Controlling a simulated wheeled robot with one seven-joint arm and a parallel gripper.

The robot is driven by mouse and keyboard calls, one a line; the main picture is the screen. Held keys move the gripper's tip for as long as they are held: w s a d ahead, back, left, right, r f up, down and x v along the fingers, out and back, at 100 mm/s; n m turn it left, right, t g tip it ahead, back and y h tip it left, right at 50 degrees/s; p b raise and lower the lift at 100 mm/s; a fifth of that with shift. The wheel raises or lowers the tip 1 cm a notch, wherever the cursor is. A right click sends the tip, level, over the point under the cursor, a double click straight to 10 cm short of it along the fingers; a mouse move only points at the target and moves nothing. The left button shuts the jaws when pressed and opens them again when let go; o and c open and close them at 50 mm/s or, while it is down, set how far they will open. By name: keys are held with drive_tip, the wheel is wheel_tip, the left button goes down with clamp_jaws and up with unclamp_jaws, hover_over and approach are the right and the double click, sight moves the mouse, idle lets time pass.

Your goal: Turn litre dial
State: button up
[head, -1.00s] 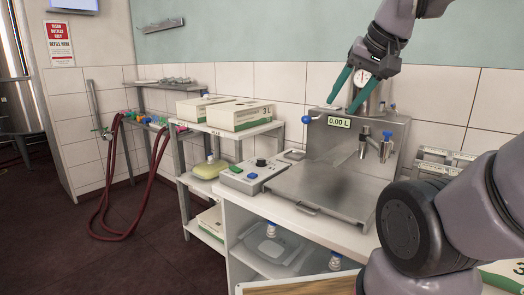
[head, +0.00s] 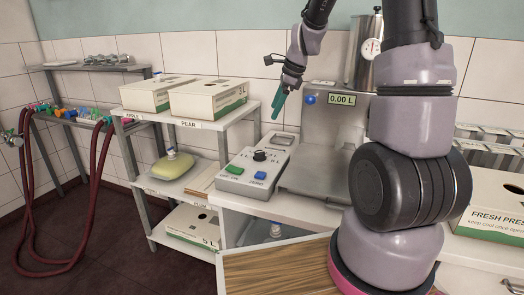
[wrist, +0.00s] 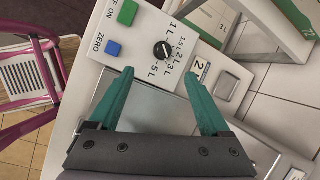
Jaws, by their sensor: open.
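The litre dial (head: 260,156) is a round black knob on top of the grey control box, between a green button and the metal filling station. In the wrist view the dial (wrist: 162,50) has a white pointer mark, with litre figures printed around it. My gripper (head: 278,108) has teal fingers and hangs above the box, a little above and beyond the dial in the head view. In the wrist view my gripper (wrist: 200,82) is open and empty, and the dial shows between and beyond its fingers, not touched.
The box also carries a green ON/OFF button (head: 236,170) and a blue ZERO button (head: 260,175). The metal station (head: 318,165) with its 0.00 L display (head: 342,99) stands right of the box. Cartons (head: 208,97) sit on the shelf to the left.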

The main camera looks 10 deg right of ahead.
sight(261, 152)
drive_tip(key=w+a+f+m, duration=0.1)
drive_tip(key=w+f, duration=0.1)
drive_tip(key=f, duration=0.4)
drive_tip(key=w+a+f+m, duration=0.1)
drive_tip(key=w+f+m, duration=0.1)
drive_tip(key=f, duration=0.4)
drive_tip(key=w+a+f+m, duration=0.1)
drive_tip(key=w+f, duration=0.1)
drive_tip(key=f, duration=0.5)
drive_tip(key=shift+w+a+g, duration=0.2)
drive_tip(key=shift+w+g, duration=0.2)
drive_tip(key=shift+r, duration=0.1)
clamp_jaws()
